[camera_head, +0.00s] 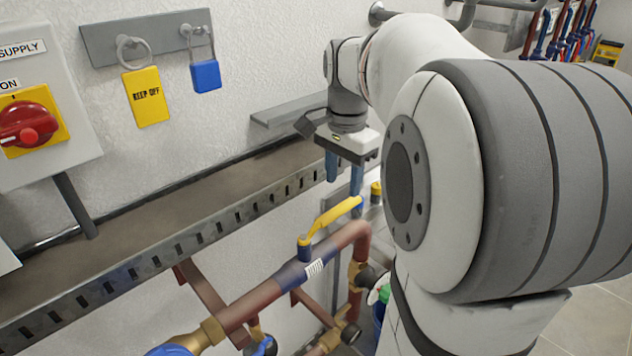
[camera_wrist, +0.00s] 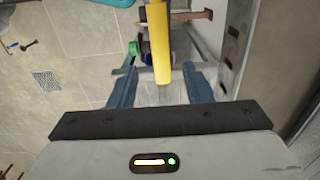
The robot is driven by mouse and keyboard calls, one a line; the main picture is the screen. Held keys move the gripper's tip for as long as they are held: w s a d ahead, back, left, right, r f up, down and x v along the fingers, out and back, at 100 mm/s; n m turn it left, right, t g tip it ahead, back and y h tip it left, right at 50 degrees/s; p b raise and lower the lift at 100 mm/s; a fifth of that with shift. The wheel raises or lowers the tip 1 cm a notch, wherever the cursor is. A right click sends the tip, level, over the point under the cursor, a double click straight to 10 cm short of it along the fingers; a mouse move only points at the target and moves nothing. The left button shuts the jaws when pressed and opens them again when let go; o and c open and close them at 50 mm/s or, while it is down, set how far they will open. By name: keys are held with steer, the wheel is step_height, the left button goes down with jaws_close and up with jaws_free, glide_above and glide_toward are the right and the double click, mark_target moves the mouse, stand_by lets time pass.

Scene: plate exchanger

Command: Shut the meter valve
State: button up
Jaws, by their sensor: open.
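A valve with a long yellow lever (camera_head: 330,219) sits on a red-brown pipe with a blue section and a barcode label. No readable label confirms it as the meter valve. The lever slopes up to the right, roughly along the pipe. My gripper (camera_head: 344,180) is open and points down just above the lever's far end. In the wrist view, the yellow lever (camera_wrist: 160,45) runs from the top edge to between the two blue fingers of my gripper (camera_wrist: 159,72). I see no finger contact with it.
A metal ledge (camera_head: 150,245) runs along the wall left of the pipes. A grey box with a red rotary switch (camera_head: 27,125), a yellow "KEEP OFF" tag (camera_head: 146,97) and a blue padlock (camera_head: 205,75) are above it. Other pipes crowd below. Tiled floor (camera_wrist: 75,75) is open at left in the wrist view.

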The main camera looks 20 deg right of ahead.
mark_target(341, 206)
step_height(341, 206, down, 6)
steer(key=shift+r, duration=0.1)
steer(key=shift+c, duration=0.6)
jaws_close()
